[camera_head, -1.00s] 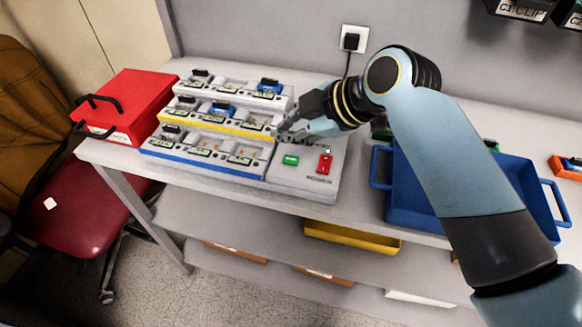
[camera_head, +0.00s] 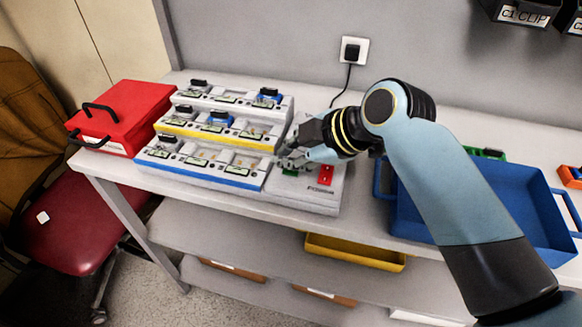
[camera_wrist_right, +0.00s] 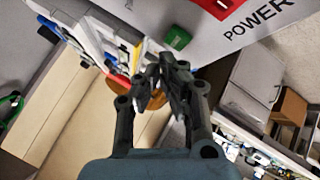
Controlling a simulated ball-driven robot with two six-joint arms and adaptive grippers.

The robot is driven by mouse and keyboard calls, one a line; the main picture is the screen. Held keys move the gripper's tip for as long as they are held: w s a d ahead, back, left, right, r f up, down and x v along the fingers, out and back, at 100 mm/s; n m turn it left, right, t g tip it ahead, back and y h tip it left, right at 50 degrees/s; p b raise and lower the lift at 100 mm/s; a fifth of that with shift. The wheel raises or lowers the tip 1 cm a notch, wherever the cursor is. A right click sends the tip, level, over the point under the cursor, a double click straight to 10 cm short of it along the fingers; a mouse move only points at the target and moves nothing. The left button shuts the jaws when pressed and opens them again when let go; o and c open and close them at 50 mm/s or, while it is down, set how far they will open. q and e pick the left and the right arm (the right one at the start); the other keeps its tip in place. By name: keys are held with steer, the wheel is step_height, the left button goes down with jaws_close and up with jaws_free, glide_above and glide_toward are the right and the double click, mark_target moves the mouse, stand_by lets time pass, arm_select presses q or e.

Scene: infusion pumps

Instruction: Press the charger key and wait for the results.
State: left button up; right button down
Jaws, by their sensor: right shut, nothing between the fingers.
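The charger (camera_head: 315,200) is a white stepped unit on the bench, with yellow and blue strips and several slots. Its right-hand panel carries a green key (camera_head: 289,172) and a red power switch (camera_head: 326,175). My right gripper (camera_head: 284,163) is shut and empty, its fingertips over the green key and partly hiding it. In the right wrist view the green key (camera_wrist_right: 177,38) is just beyond the fingertips, near the red switch (camera_wrist_right: 218,4) marked POWER. I cannot tell whether the fingers touch the key. My left gripper is out of view.
Dark modules sit in some slots, two with blue bodies (camera_head: 220,118). A red case (camera_head: 122,118) stands left of the charger, a blue tray (camera_head: 500,205) to the right. A plug is in the wall socket (camera_head: 353,50). A yellow bin (camera_head: 355,252) is on the shelf below.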

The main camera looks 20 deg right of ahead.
mark_target(289, 172)
steer(key=shift+f, duration=0.15)
stand_by(0.7)
steer(key=shift+f, duration=0.25)
steer(key=shift+f+b, duration=0.3)
steer(key=shift+f, duration=0.15)
stand_by(0.5)
steer(key=shift+r, duration=0.1)
steer(key=shift+r+p, duration=0.75)
steer(key=shift+p, duration=0.2)
step_height(289, 172, up, 5)
steer(key=p, duration=0.5)
steer(key=shift+r, duration=0.1)
